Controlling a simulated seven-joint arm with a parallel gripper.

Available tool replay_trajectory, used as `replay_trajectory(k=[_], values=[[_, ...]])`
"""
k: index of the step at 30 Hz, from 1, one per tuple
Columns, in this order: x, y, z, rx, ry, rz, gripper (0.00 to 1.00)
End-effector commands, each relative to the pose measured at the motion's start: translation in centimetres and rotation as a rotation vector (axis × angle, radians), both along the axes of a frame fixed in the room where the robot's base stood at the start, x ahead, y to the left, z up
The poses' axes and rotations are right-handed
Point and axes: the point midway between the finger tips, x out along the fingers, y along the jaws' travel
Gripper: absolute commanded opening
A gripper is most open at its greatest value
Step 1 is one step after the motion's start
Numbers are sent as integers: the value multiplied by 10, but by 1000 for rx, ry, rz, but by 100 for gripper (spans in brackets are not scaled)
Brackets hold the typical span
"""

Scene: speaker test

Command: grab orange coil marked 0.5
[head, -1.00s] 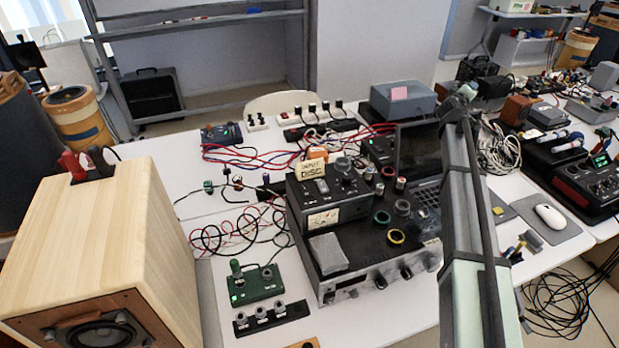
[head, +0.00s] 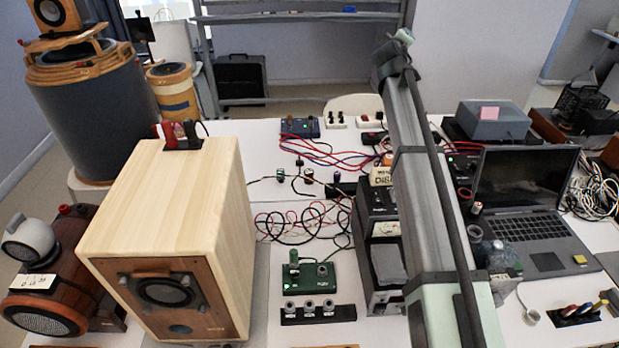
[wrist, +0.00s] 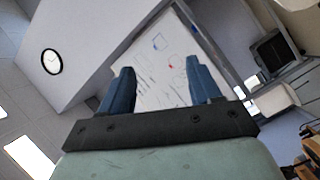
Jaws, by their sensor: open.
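My gripper (wrist: 160,85) shows in the wrist view with its two blue fingers wide apart and nothing between them. It faces a wall and whiteboard, away from the table. In the head view my arm crosses the right of centre, and I cannot make out the fingers there. No coil marked 0.5 is readable. A small orange thing (head: 388,159) sits at the back of the table, partly beside my arm; I cannot tell if it is a coil. My arm hides much of the amplifier (head: 380,225).
A large wooden speaker (head: 165,190) stands on the left of the table. A green board (head: 315,275) and a black knob strip (head: 318,313) lie in front. An open laptop (head: 530,215) and a grey box (head: 492,120) stand right of my arm. Loose wires cover the middle.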

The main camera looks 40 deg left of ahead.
Motion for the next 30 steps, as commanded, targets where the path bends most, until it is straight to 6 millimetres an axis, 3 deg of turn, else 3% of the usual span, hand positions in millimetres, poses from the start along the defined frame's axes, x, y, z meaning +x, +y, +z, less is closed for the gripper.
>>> replay_trajectory(k=[7,11,17,22,26,30], values=[[-44,53,15,11,18,66,63],[-54,72,-4,-23,98,62,63],[-58,82,-55,-112,261,32,63],[-74,95,-112,-229,456,27,63],[-103,109,-169,-366,663,56,63],[-148,121,-223,-531,895,130,63]])
